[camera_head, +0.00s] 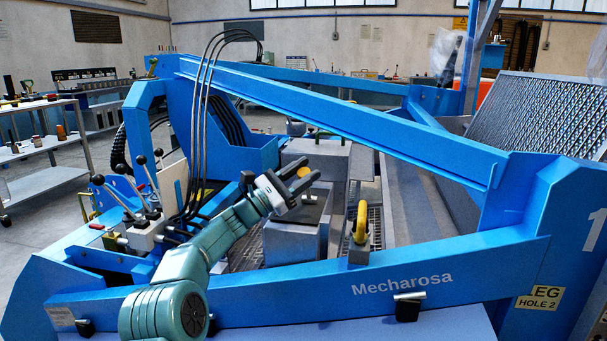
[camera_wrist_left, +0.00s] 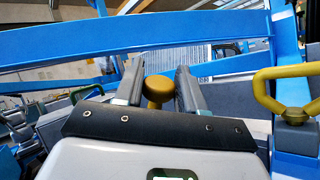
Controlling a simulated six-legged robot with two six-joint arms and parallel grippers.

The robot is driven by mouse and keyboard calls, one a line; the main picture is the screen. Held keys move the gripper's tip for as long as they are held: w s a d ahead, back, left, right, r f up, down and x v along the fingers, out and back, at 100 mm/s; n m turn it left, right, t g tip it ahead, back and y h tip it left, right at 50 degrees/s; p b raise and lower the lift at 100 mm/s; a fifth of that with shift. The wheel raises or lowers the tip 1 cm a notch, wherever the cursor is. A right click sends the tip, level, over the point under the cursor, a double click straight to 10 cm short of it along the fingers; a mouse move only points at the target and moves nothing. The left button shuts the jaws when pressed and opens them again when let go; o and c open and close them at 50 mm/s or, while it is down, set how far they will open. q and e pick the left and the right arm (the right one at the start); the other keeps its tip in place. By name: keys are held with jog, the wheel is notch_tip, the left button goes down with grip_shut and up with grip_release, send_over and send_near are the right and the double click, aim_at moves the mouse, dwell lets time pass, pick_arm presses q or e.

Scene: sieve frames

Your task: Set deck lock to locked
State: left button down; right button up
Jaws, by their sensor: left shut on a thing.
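My left gripper (camera_head: 290,184) reaches over the blue frame from the left. In the left wrist view its two fingers (camera_wrist_left: 158,90) stand on either side of a round, dull-yellow knob (camera_wrist_left: 157,90), and it is shut on this knob. In the head view a small part of the yellow knob (camera_head: 304,171) shows between the fingers. What lies under the knob is hidden. A yellow loop handle (camera_head: 361,222) stands on a grey block on the front beam, right of the gripper and apart from it; it also shows in the left wrist view (camera_wrist_left: 262,88). No label marks the deck lock. My right gripper is not in view.
The blue beam (camera_head: 340,112) slants across above and behind the gripper. The front beam (camera_head: 400,285) lies below it. Levers with black knobs (camera_head: 140,160) and black hoses (camera_head: 205,110) stand to the left. A mesh panel (camera_head: 545,110) is at the right.

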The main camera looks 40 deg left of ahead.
pick_arm(q)
jog(key=c, duration=0.8)
grip_release()
jog(key=shift+o, duration=0.2)
jog(key=p+v, duration=0.2)
jog(key=v, duration=1.4)
jog(key=shift+s, duration=0.15)
jog(key=shift+f, duration=0.2)
